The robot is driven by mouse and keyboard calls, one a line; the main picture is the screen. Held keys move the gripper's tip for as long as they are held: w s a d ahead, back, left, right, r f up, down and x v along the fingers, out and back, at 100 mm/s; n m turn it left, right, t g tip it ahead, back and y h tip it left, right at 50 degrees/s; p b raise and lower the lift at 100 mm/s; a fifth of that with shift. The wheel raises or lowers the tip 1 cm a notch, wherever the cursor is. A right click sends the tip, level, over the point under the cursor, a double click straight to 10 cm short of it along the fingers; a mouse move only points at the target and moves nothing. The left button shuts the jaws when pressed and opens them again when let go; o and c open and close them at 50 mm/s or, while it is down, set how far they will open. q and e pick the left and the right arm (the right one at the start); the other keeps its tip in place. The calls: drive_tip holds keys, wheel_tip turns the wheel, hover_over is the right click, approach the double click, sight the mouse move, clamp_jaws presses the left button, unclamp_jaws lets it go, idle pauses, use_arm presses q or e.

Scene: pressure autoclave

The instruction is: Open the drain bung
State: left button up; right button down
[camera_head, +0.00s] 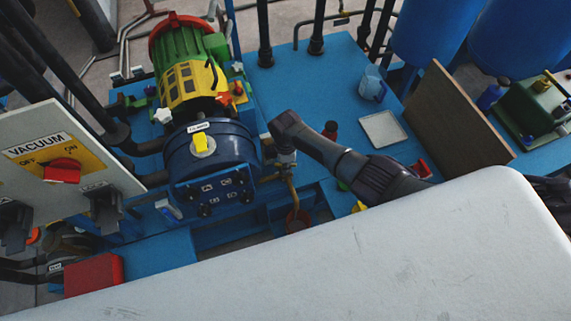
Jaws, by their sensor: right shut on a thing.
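The blue pressure vessel (210,160) stands left of centre, with a yellow handle on its lid. My right gripper (285,158) points down just right of the vessel, at the top of a brass drain pipe (291,187). It is shut on a small part there, which I take to be the drain bung; the fingers and wrist mostly hide it. The pipe bends down to a reddish-brown bucket (298,220) below. My left gripper is not in view.
A grey panel with a red VACUUM switch (62,170) stands at the left. A green and yellow motor unit (190,75) is behind the vessel. A light tray (383,129), a jug (372,84) and a brown board (455,115) are on the blue bench at the right.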

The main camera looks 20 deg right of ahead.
drive_tip(key=shift+n, duration=0.6)
drive_tip(key=c, duration=1.1)
unclamp_jaws()
wheel_tip(320, 180, up, 12)
